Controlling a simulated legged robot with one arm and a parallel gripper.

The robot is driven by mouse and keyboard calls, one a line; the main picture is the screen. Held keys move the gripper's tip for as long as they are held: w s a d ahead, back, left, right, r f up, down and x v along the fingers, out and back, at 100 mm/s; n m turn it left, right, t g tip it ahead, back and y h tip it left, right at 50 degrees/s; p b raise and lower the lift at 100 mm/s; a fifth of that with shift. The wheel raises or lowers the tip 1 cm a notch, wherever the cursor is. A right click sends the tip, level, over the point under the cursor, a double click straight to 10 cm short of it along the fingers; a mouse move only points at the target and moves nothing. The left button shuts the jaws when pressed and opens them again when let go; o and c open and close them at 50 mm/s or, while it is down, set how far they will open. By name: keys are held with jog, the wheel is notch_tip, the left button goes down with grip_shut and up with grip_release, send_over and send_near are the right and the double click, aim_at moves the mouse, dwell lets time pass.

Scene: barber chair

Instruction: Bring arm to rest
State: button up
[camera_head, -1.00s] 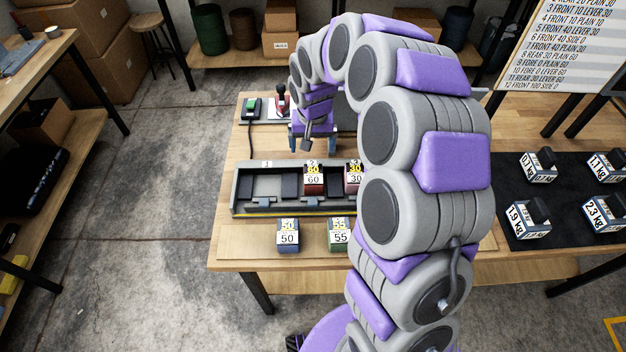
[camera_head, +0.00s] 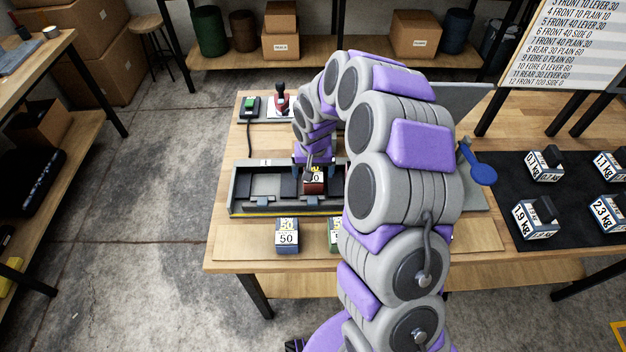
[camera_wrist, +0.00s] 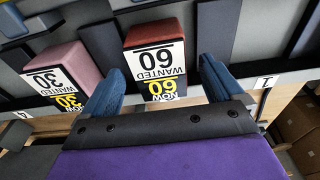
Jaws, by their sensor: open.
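My gripper (camera_head: 313,172) is at the end of my purple and grey arm, over the dark slotted tray (camera_head: 240,185) on the wooden table. In the wrist view its two blue fingers (camera_wrist: 160,85) are spread apart with nothing held. A red block (camera_wrist: 155,40) labelled 60 sits in the tray beyond and between the fingertips; it also shows just below my gripper in the head view (camera_head: 314,187). I cannot tell the exact gap between the fingers and the block. A pink block (camera_wrist: 62,72) labelled 30 sits to its left in the wrist view.
A block labelled 50 (camera_head: 287,237) stands in front of the tray, with a green block (camera_head: 334,232) partly hidden by my arm. Several weights sit on a black mat (camera_head: 545,190) at right.

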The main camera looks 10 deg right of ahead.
notch_tip(320, 180, down, 2)
jog(key=shift+w+f, duration=0.1)
jog(key=shift+w, duration=0.05)
jog(key=shift+c, duration=0.3)
jog(key=c, duration=1)
